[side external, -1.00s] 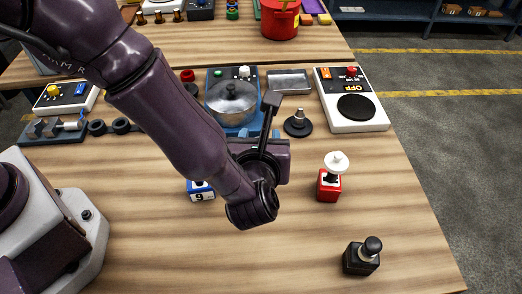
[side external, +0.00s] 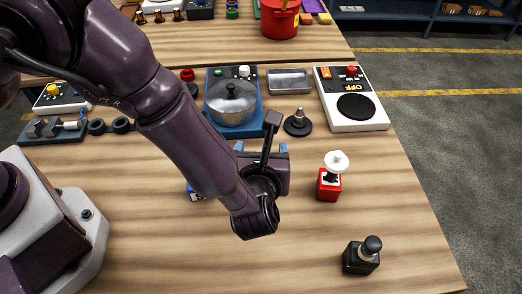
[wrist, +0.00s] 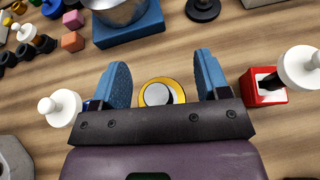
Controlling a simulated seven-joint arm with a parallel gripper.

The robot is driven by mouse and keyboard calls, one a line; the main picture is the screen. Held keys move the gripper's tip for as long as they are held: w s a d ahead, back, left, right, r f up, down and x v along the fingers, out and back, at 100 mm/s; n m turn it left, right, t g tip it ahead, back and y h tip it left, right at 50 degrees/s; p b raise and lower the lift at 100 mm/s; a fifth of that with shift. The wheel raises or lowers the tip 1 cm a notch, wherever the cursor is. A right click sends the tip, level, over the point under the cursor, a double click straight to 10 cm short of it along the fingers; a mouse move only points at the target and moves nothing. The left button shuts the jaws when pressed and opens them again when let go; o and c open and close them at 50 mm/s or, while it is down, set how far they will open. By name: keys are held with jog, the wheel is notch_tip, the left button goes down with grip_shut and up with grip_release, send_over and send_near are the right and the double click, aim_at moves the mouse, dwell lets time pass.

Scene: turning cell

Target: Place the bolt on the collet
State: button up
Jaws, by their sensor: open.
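My gripper (side external: 262,148) is over the middle of the table, largely hidden by my wrist in the side view. In the wrist view, the two blue fingers of my gripper (wrist: 162,75) are apart with nothing held. A round part (wrist: 157,94) with a pale top and yellow rim shows between and below them; it is hidden in the side view. I cannot tell whether it is the bolt or the collet. Hex-headed metal pieces (side external: 55,128) like bolts lie on a dark rack at left. A dark disc with a metal peg (side external: 299,123) stands beyond my gripper.
A red block with a white knob (side external: 329,185) stands right of my gripper. A white-knobbed blue block is partly hidden at left; its knob shows in the wrist view (wrist: 60,107). A pot (side external: 231,102) sits on a blue base behind. A black block (side external: 361,257) stands front right.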

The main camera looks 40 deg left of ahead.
jog(key=shift+r, duration=0.1)
jog(key=shift+s+d+r, duration=0.15)
jog(key=shift+s+d, duration=0.05)
jog(key=shift+s, duration=0.05)
jog(key=v, duration=1.1)
jog(key=shift+s+r, duration=0.1)
jog(key=shift+r, duration=0.05)
jog(key=w+a+r+n+g+h, duration=0.1)
jog(key=a+r+n+g, duration=0.7)
jog(key=a+r+n, duration=0.7)
jog(key=s+a+r+n+t+h, duration=0.1)
jog(key=s+a+r+n+h, duration=0.2)
jog(key=s+a+n, duration=0.2)
jog(key=s+a+r+n+t+h, duration=0.1)
jog(key=s+a+n+h, duration=0.3)
jog(key=a+n, duration=0.4)
jog(key=shift+s+a+r+t, duration=0.3)
jog(key=shift+s+r+t, duration=0.1)
jog(key=shift+s+r, duration=0.4)
